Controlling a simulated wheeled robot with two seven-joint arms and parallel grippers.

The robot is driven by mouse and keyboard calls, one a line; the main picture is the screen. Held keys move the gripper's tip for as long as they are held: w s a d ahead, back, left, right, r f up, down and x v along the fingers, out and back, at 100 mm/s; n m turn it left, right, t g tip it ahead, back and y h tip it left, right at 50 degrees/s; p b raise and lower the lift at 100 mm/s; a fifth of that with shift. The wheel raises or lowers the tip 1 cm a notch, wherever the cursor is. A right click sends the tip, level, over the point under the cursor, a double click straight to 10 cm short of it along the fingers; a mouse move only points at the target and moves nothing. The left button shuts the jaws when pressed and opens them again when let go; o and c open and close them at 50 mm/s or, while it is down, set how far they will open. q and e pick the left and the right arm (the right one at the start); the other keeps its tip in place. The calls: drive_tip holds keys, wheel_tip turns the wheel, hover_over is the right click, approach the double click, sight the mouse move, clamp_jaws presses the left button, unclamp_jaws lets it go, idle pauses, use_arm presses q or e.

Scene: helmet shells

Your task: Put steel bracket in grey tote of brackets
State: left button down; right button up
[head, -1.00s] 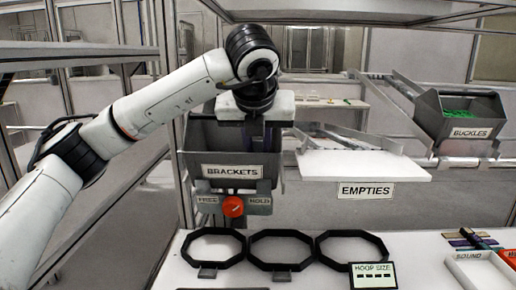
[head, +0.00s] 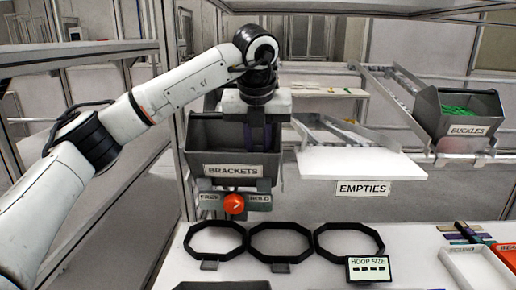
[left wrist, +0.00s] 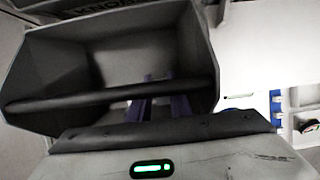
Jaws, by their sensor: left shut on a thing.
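The grey tote of brackets (head: 198,135) hangs in front of me in the head view, with a BRACKETS label on its front. Its inside (left wrist: 100,62) fills much of the left wrist view. My left gripper (head: 259,138) points down over the right part of the tote's opening. Its bluish fingers (left wrist: 163,106) are close together in the wrist view, partly hidden by a dark bar across the opening. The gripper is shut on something. The steel bracket cannot be made out clearly between the fingers. My right gripper is out of view.
A red knob (head: 234,204) sits between FREE and HOLD labels below the tote. The white EMPTIES shelf (head: 355,167) is just right of the tote. Three black hoops (head: 280,262) lie on the white table. A buckles bin (head: 460,118) stands at the far right.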

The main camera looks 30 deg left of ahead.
use_arm(q)
drive_tip(key=shift+f, duration=0.45)
drive_tip(key=c, duration=1.6)
unclamp_jaws()
drive_tip(key=shift+r, duration=0.1)
drive_tip(key=shift+r, duration=0.25)
drive_tip(key=v, duration=1.2)
drive_tip(key=shift+d+r+p, duration=0.1)
drive_tip(key=shift+r+p, duration=0.25)
drive_tip(key=shift+p, duration=0.05)
